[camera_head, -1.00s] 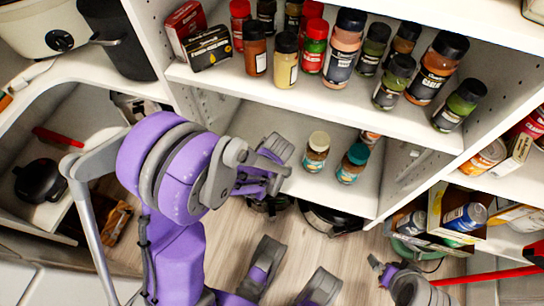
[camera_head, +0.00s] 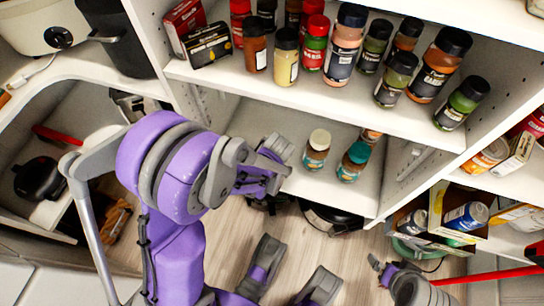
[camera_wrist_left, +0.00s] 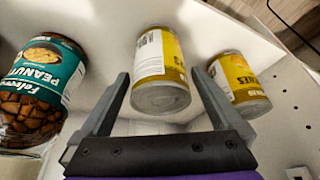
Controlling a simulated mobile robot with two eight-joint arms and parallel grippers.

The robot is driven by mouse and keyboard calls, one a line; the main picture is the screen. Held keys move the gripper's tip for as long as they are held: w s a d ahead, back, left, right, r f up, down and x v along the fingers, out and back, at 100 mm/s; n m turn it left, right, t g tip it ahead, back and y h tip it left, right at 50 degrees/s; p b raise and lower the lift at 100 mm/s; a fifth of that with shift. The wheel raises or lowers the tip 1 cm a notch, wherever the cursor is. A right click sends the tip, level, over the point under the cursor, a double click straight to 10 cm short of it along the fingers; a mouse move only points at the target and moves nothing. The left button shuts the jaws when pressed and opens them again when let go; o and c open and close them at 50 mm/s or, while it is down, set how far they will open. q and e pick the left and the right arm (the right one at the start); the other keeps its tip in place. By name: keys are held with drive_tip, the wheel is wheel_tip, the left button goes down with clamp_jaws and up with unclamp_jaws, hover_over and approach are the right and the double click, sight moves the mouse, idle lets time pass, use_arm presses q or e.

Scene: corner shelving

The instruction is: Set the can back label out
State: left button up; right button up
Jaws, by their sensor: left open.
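In the left wrist view a yellow can (camera_wrist_left: 160,65) stands between the two fingers of my left gripper (camera_wrist_left: 160,100). Its grey metal end faces the camera. A white panel with fine print covers much of its visible side, and yellow shows at the right. The fingers are apart, one on each side of the can; I cannot tell whether either touches it. In the head view my left gripper (camera_head: 277,162) reaches into the lower shelf bay, and I cannot make out the can there. My right gripper (camera_head: 378,266) is low at the right, small and unclear.
A second yellow can (camera_wrist_left: 240,85) stands close on the right, and a teal-labelled peanut jar (camera_wrist_left: 45,85) on the left. Several spice jars fill the shelf above.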

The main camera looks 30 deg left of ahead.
use_arm(q)
drive_tip(key=p+v, duration=0.3)
drive_tip(key=v, duration=0.7)
drive_tip(key=shift+s+r+p, duration=0.15)
drive_tip(key=shift+r+p, duration=0.2)
drive_tip(key=shift+p, duration=0.05)
use_arm(e)
drive_tip(key=r, duration=0.4)
drive_tip(key=shift+s+r, duration=0.2)
drive_tip(key=shift+s, duration=0.1)
use_arm(q)
drive_tip(key=shift+r, duration=0.1)
drive_tip(key=s+d+r+m+t+h, duration=0.1)
drive_tip(key=s+d+r+m+h, duration=0.1)
drive_tip(key=s+r+m, duration=0.35)
drive_tip(key=s+d+r+m+h, duration=0.1)
drive_tip(key=s+d+r+m, duration=0.15)
drive_tip(key=s, duration=0.65)
wheel_tip(320, 180, up, 22)
drive_tip(key=w+t+p, duration=0.1)
drive_tip(key=w+p, duration=0.1)
drive_tip(key=p, duration=1.7)
drive_tip(key=shift+a, duration=0.2)
use_arm(e)
wheel_tip(320, 180, up, 22)
drive_tip(key=w+t, duration=0.1)
drive_tip(key=shift+w, duration=0.35)
